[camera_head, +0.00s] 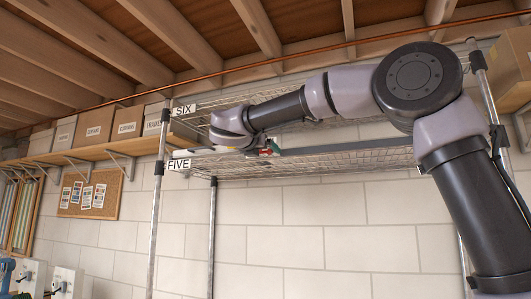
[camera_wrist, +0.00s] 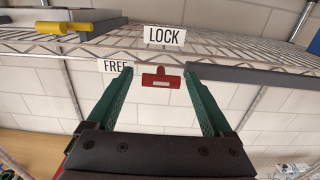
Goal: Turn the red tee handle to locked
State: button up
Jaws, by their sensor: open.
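The red tee handle (camera_wrist: 161,78) shows in the wrist view, its bar lying roughly level, with a pale mark on its front. A LOCK label (camera_wrist: 164,36) is above it, and a FREE label (camera_wrist: 114,66) is to its upper left, partly hidden by a finger. My gripper (camera_wrist: 158,72) is open, its green fingers on either side of the handle with visible gaps in the picture. I cannot tell whether the handle lies fully between the fingertips in depth. In the head view my gripper (camera_head: 268,149) is small, at the shelf labelled FIVE, and the handle is hard to make out.
A yellow handle (camera_wrist: 62,27) on a grey case is at the upper left of the wrist view. Wire shelving (camera_head: 340,160) surrounds the work area, with a grey bar (camera_head: 350,147) along it. Cardboard boxes (camera_head: 97,125) stand on a wooden shelf at left.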

jog(key=shift+w+d, duration=0.2)
jog(key=shift+w, duration=0.25)
jog(key=shift+c, duration=0.3)
grip_shut()
